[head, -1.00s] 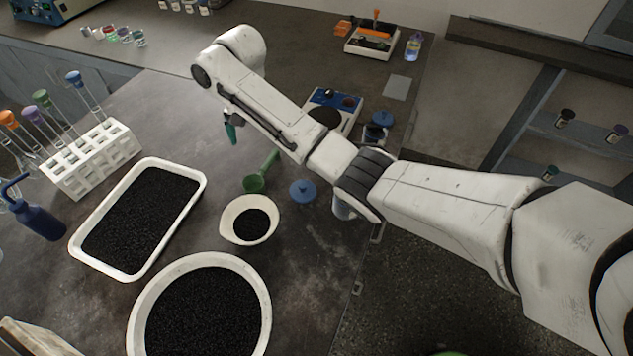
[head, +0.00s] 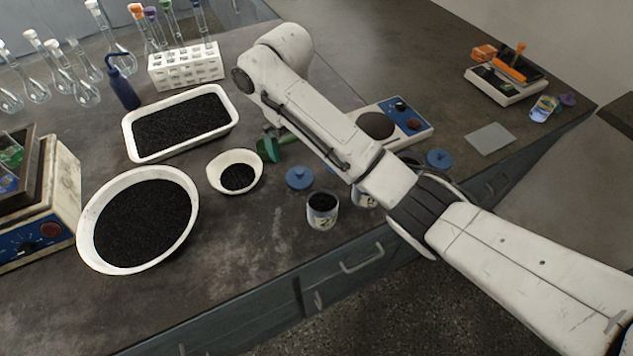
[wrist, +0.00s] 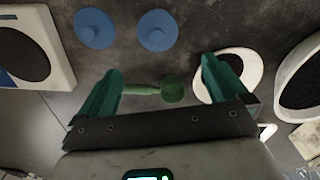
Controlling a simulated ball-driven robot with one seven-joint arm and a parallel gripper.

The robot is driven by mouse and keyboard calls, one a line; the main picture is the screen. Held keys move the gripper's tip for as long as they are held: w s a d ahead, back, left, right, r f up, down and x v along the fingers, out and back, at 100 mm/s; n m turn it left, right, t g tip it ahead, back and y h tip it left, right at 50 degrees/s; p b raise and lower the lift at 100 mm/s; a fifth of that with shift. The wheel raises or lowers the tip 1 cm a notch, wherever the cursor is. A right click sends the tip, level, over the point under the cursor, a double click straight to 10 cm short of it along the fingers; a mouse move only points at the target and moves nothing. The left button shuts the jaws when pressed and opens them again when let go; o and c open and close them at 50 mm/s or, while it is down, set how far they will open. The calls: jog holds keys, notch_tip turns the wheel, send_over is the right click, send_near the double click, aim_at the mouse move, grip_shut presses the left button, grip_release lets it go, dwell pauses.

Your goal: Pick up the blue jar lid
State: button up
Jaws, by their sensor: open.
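A blue lid with a round knob (head: 299,178) lies on the dark bench, between the small white bowl and an open jar in the head view. A second blue lid (head: 439,159) is farther right, beyond my forearm. The wrist view shows two blue lids at its top, a left one (wrist: 95,28) and a right one (wrist: 157,30); I cannot tell for certain how they match the head view. My gripper (wrist: 162,68) is open and empty, its teal fingers apart, with both lids beyond the fingertips. In the head view my arm partly hides the gripper.
A green scoop (wrist: 172,90) shows between my fingers in the wrist view, apparently below them. The small white bowl (head: 214,176), open jar (head: 322,219) and blue-white scale (head: 412,122) are close by. A large round pan (head: 88,226) stands left. Bare bench lies toward the front edge.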

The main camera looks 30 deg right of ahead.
aim_at(299, 171)
jog(key=shift+s+f, duration=0.15)
jog(key=shift+f, duration=0.1)
notch_tip(299, 171, down, 5)
jog(key=shift+s+f, duration=0.1)
jog(key=shift+s+d+f+p, duration=0.1)
jog(key=shift+f+p, duration=0.05)
jog(key=shift+f, duration=0.7)
jog(key=shift+s+d+f+p, duration=0.1)
jog(key=shift+s+f+p, duration=0.05)
jog(key=shift+f, duration=0.75)
jog(key=shift+s+d+f+p, duration=0.1)
jog(key=shift+f+p, duration=0.05)
jog(key=shift+f, duration=0.7)
jog(key=c, duration=1)
